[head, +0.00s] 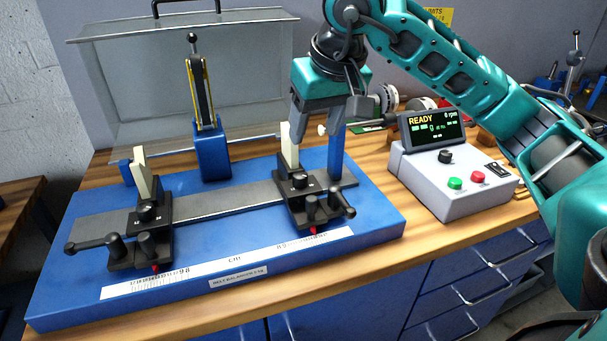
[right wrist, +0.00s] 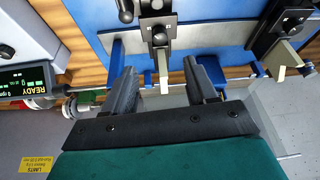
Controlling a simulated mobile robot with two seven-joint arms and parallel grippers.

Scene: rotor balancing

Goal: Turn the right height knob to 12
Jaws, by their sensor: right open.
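The right support (head: 308,192) is a black block on the grey rail, with a cream upright plate (head: 289,150) at its back. A round black knob (head: 300,181) sits on its top, probably the height knob; its setting is too small to read. The knob also shows in the right wrist view (right wrist: 159,38). My right gripper (head: 318,132) is open and empty, above and behind the knob, near the cream plate and blue post. In the right wrist view its fingers (right wrist: 163,75) are spread either side of the cream plate, apart from the knob. My left gripper is not in view.
The left support (head: 152,214) has a similar knob and cream plate. A blue post (head: 335,150) stands behind the right support, and a blue stand (head: 211,150) at the back. A clear guard (head: 120,80) rises behind. A control box (head: 450,180) reading READY stands at right.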

